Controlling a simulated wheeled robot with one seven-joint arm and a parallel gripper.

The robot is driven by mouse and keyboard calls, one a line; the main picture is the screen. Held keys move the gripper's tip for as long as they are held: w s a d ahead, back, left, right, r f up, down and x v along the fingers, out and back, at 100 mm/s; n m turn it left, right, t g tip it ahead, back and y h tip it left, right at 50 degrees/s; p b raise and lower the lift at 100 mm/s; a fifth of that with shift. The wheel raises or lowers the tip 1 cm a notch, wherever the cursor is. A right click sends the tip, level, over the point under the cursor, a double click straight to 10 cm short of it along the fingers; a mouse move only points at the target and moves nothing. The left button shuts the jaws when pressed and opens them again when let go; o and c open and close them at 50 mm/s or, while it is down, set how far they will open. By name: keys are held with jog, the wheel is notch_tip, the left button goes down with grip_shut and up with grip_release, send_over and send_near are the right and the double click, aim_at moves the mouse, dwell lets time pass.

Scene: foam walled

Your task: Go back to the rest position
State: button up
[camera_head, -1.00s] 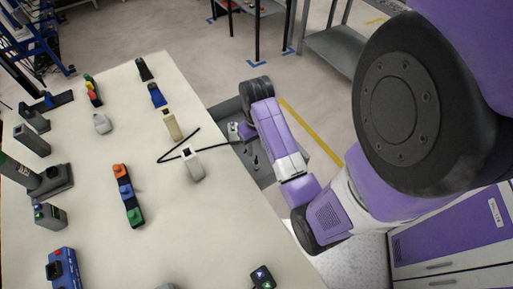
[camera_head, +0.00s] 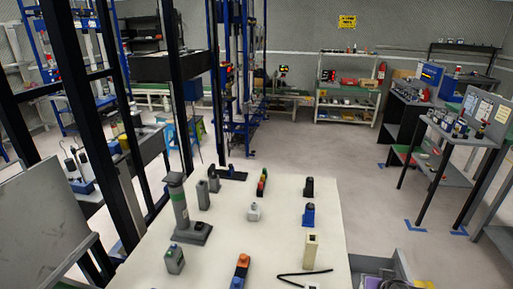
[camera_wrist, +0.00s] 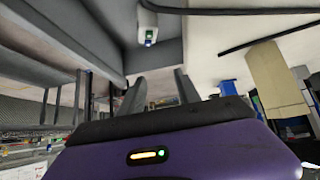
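My gripper (camera_wrist: 160,88) shows in the wrist view as two dark fingers standing apart. No object shows between them. The purple wrist housing with a lit strip fills the bottom of that view. In the head view only a purple piece of my arm shows at the bottom right edge, beside the table's right side. The fingers cannot be made out there.
The cream table (camera_head: 280,222) carries a beige block (camera_head: 310,250), a blue device (camera_head: 308,215), a grey tower (camera_head: 180,205) and a black cable (camera_head: 303,273). A black rack frame (camera_head: 170,80) stands at left. Floor (camera_head: 375,190) is clear right of the table.

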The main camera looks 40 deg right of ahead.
jog(key=a+r+n+t, duration=0.1)
jog(key=a+r+t, duration=0.25)
jog(key=a, duration=0.35)
jog(key=a+r+n+t+h, duration=0.1)
jog(key=a+r+t, duration=0.1)
jog(key=a+r, duration=0.35)
jog(key=a+r+n+t, duration=0.2)
jog(key=a+t, duration=0.1)
jog(key=a, duration=0.6)
jog(key=s+a+r+n+y, duration=0.2)
jog(key=s+a+n+y, duration=0.1)
jog(key=s+a, duration=0.3)
jog(key=s+a+r+n+t+y, duration=0.1)
jog(key=s+a+n+y, duration=0.2)
jog(key=a, duration=0.6)
jog(key=s+y, duration=0.2)
jog(key=s, duration=0.1)
jog(key=shift+r, duration=0.35)
jog(key=shift+s, duration=0.15)
